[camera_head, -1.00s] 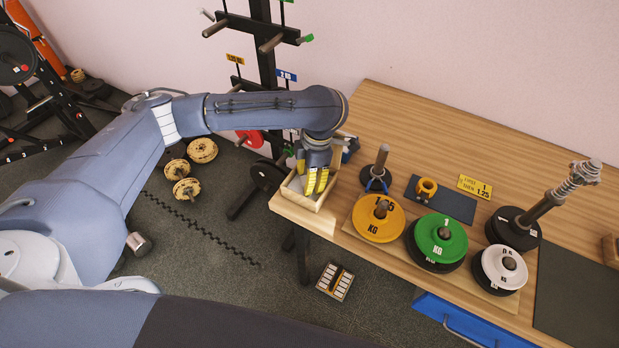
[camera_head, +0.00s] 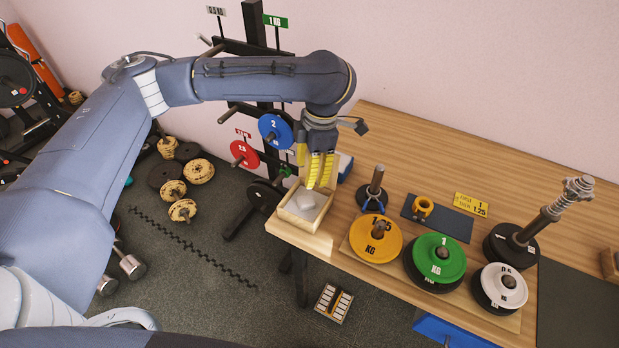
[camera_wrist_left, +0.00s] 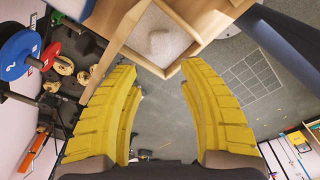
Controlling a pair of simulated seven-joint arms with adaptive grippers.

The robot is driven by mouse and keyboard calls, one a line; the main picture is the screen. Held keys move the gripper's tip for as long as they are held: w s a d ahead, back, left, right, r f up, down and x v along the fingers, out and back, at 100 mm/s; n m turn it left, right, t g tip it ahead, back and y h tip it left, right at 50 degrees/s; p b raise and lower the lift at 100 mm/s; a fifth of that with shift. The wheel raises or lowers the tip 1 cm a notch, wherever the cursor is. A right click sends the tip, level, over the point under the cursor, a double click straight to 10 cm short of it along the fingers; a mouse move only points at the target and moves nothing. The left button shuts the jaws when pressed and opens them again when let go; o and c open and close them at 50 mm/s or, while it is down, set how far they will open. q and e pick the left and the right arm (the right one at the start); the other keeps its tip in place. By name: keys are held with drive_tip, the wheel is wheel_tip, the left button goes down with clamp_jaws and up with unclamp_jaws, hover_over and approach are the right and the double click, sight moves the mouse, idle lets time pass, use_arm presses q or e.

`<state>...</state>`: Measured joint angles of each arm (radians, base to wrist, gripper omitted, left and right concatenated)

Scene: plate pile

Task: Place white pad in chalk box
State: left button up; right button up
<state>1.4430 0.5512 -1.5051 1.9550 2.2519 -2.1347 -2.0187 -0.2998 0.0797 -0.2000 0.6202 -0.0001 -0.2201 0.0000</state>
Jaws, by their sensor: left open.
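The chalk box is an open wooden box (camera_head: 318,243) at the table's left front corner. A whitish pad (camera_head: 306,200) lies inside it on pale contents. In the left wrist view the box (camera_wrist_left: 211,24) is at the top with the pad (camera_wrist_left: 166,45) in it, hard to tell from the contents. My left gripper (camera_head: 319,187) has yellow fingers and is open and empty, above the back part of the box. Its two fingers (camera_wrist_left: 158,75) show spread apart in the left wrist view, with floor between them. My right gripper is not in view.
To the right are yellow (camera_head: 362,249), green (camera_head: 425,265) and white (camera_head: 490,287) plates, with upright posts. A black mat (camera_head: 455,226) lies behind them. A plate rack (camera_head: 258,100) with blue and red plates stands at the back left.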

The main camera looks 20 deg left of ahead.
use_arm(q)
drive_tip(key=shift+r, duration=0.45)
drive_tip(key=shift+c, duration=0.3)
idle(0.8)
